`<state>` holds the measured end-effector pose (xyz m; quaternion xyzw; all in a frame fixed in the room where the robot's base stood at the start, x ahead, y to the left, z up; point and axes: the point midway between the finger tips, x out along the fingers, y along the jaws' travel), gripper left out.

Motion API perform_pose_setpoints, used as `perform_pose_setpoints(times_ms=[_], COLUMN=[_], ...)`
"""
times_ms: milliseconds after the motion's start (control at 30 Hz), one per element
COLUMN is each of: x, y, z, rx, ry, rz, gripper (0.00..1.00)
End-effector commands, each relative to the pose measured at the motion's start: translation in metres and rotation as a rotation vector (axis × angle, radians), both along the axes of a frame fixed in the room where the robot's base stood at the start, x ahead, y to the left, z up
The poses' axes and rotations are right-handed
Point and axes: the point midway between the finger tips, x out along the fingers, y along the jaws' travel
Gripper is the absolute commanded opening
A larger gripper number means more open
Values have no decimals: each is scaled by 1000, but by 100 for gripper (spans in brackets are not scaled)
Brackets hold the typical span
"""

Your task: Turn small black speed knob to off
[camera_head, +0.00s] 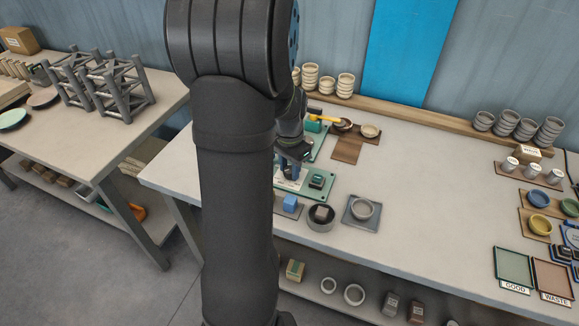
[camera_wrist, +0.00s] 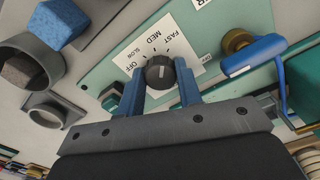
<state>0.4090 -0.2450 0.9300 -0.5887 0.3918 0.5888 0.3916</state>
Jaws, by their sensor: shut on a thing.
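The small black speed knob (camera_wrist: 158,75) sits on a white dial label (camera_wrist: 187,53) marked OFF, SLOW, MED and FAST. A pale mark on the knob stands roughly upright in the wrist view, towards the MED side; its exact setting is hard to tell. My gripper (camera_wrist: 159,82) has its two blue fingers on either side of the knob, shut on it. In the head view my gripper (camera_head: 291,166) reaches down over the green panel (camera_head: 326,194), and the knob is hidden there.
A blue lever with a brass end (camera_wrist: 254,53) is on the panel to the right of the knob. A grey cup (camera_wrist: 53,106) and a blue block (camera_wrist: 62,20) are to the left. The table middle is clear.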

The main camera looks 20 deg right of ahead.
Motion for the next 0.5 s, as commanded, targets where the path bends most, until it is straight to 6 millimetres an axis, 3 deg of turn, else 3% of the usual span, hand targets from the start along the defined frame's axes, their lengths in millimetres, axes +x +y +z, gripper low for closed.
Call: perform_pose_setpoints(times_ms=[500], x=[-1], y=[-1], z=[0], rx=[0], ry=[0], rz=[490], gripper=[10])
